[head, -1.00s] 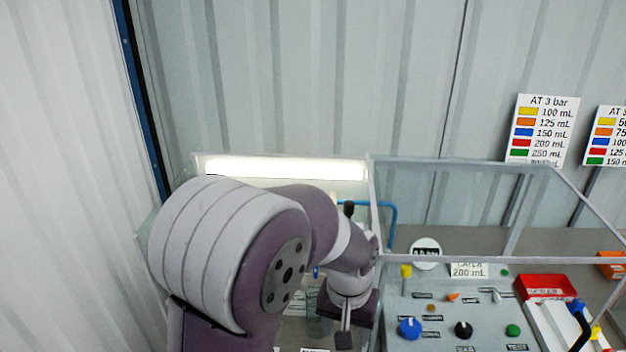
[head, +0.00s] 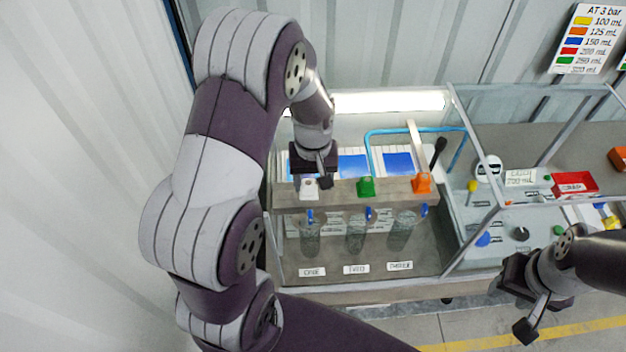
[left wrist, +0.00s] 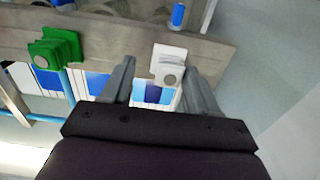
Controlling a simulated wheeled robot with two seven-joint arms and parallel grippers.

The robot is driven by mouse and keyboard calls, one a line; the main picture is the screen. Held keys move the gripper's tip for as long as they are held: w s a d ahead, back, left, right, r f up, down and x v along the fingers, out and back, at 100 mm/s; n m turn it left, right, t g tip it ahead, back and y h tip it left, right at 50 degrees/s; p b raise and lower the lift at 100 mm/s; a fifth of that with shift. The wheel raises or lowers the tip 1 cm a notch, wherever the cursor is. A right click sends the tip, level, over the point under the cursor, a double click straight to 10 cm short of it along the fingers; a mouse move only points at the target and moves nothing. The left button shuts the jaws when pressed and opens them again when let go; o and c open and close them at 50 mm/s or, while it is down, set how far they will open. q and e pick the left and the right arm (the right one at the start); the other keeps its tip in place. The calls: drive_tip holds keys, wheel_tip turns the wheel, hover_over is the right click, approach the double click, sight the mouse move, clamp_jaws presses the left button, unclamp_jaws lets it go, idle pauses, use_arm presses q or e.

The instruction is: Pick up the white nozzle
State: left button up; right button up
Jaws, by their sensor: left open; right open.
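The white nozzle (head: 309,188) sits at the left end of a grey-brown rail (head: 335,192). In the left wrist view the white nozzle (left wrist: 169,64) shows near the tip of the right-hand finger, between the two fingers' lines. My left gripper (head: 322,178) is open right at the white nozzle in the head view; in the left wrist view its fingers (left wrist: 158,78) are spread with nothing held. I cannot tell whether a finger touches the nozzle. My right gripper (head: 520,305) is open and empty at the lower right, away from the rail.
A green nozzle (head: 366,187) and an orange nozzle (head: 422,183) sit further right on the rail. Clear cups (head: 357,234) stand below. A transparent frame (head: 470,235) and a control panel (head: 510,215) with knobs lie to the right. A blue tube (head: 372,140) rises behind the rail.

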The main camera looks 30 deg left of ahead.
use_arm(q)
drive_tip(key=shift+s+a+f, duration=0.15)
drive_tip(key=shift+s+f, duration=0.1)
drive_tip(key=shift+f, duration=0.15)
drive_tip(key=shift+s+a+f, duration=0.2)
drive_tip(key=shift+s+a, duration=0.1)
drive_tip(key=shift+a, duration=0.15)
drive_tip(key=shift+w, duration=0.15)
drive_tip(key=c, duration=0.7)
drive_tip(key=shift+w+d, duration=0.2)
drive_tip(key=shift+d, duration=0.1)
drive_tip(key=c, duration=0.4)
drive_tip(key=shift+o, duration=0.2)
drive_tip(key=shift+s+a, duration=0.1)
